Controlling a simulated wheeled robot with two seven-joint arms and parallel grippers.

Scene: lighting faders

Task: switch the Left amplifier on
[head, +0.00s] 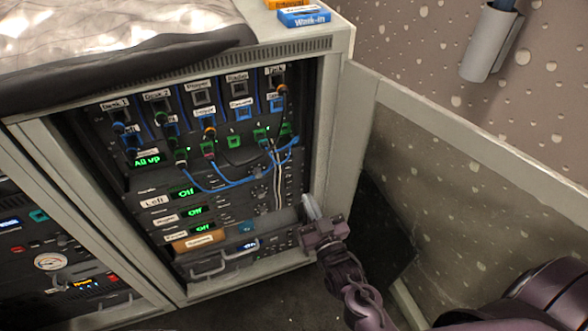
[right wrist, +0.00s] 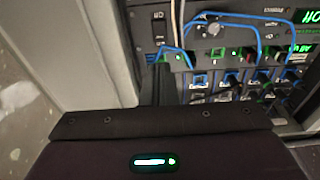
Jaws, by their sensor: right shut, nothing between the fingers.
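The Left amplifier (head: 154,203) is a dark unit in the open rack, with a white "Left" label at its left end. A green display beside the label (head: 183,191) reads "Off". My right gripper (head: 309,207) is shut and empty at the rack's right side, by the right end of the amplifier rows. In the right wrist view the picture is upside down, and the dark fingers (right wrist: 158,84) are near the panel beneath a dark rocker switch (right wrist: 159,25). I cannot tell whether they touch anything. My left gripper is not in view.
Two more units below also show "Off" (head: 195,212). Blue patch cables (head: 228,186) and thin white cables hang across the panel near my right gripper. The open cabinet door (head: 450,150) stands to the right. A drawer handle (head: 208,266) sticks out below.

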